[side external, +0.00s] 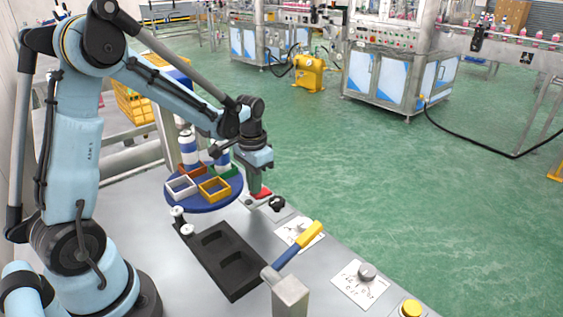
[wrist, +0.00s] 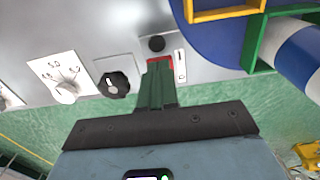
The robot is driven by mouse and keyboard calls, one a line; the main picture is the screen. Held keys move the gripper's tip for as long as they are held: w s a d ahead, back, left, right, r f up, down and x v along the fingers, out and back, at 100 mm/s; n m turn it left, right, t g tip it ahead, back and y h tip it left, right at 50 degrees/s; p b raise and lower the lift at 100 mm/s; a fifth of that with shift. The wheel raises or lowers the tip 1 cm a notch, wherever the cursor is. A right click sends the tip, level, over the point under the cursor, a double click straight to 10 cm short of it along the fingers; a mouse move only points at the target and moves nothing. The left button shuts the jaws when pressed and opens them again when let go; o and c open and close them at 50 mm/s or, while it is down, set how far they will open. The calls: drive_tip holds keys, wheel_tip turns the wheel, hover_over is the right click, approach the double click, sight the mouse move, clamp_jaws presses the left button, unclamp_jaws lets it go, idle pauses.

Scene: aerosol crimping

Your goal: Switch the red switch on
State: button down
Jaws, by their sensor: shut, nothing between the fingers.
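The red switch (side external: 262,194) is on the metal table beside the blue round tray. My gripper (side external: 254,190) points down right at it, with the fingertips at or just above its far-left end. In the wrist view, the shut fingers (wrist: 157,66) overlap the red switch (wrist: 160,62) and hide part of it. I cannot tell whether they touch it, nor which way the switch is set. My gripper holds nothing.
A black rotary knob (wrist: 114,84) is close by, with a white-labelled dial (wrist: 67,92) beyond it. The blue round tray (side external: 205,206) carries coloured square frames and cans. A black two-pocket plate (side external: 226,262) and a yellow-handled lever (side external: 309,237) are nearer the camera.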

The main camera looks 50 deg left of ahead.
drive_tip(key=shift+f, duration=0.45)
idle(0.5)
wheel_tip(320, 180, up, 10)
drive_tip(key=shift+r, duration=0.25)
idle(1.0)
drive_tip(key=s+d+r+t, duration=0.1)
drive_tip(key=s+d+t, duration=0.6)
drive_tip(key=s+d, duration=0.2)
drive_tip(key=shift+d, duration=0.5)
idle(0.9)
